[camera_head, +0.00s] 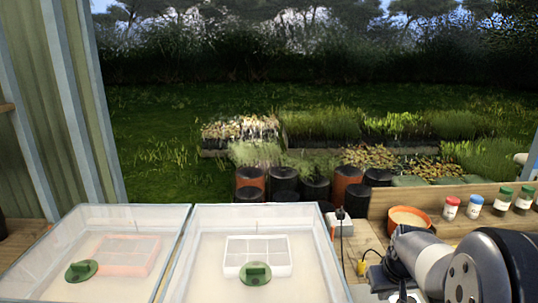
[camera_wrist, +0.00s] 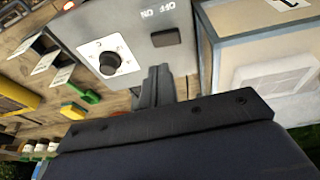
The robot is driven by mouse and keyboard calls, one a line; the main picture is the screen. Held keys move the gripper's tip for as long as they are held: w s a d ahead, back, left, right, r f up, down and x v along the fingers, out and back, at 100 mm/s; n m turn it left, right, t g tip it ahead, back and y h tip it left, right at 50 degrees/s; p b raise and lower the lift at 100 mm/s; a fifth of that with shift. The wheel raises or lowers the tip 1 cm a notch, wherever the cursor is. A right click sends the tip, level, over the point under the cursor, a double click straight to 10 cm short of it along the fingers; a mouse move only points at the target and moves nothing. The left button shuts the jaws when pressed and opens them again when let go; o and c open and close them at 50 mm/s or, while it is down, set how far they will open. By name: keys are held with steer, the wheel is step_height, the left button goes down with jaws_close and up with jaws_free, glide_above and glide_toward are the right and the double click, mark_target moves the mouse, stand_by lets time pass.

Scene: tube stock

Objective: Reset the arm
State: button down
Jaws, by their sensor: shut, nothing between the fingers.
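My gripper (camera_wrist: 160,72) shows in the wrist view as two dark fingers close together, shut and empty. It is in front of a grey control box (camera_wrist: 150,38) with a black knob and an ON/OFF switch; I cannot tell whether it touches the box. In the head view my arm (camera_head: 440,262) is folded in the lower right corner, and the fingertips are not clear there.
Two clear-lidded boxes with green knobs, left (camera_head: 58,240) and right (camera_head: 205,235), fill the front left. An orange bowl (camera_head: 409,219) and several lidded jars (camera_head: 450,208) stand at the right. Several dark pots (camera_head: 315,188) stand behind.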

steer(key=shift+v, duration=0.9)
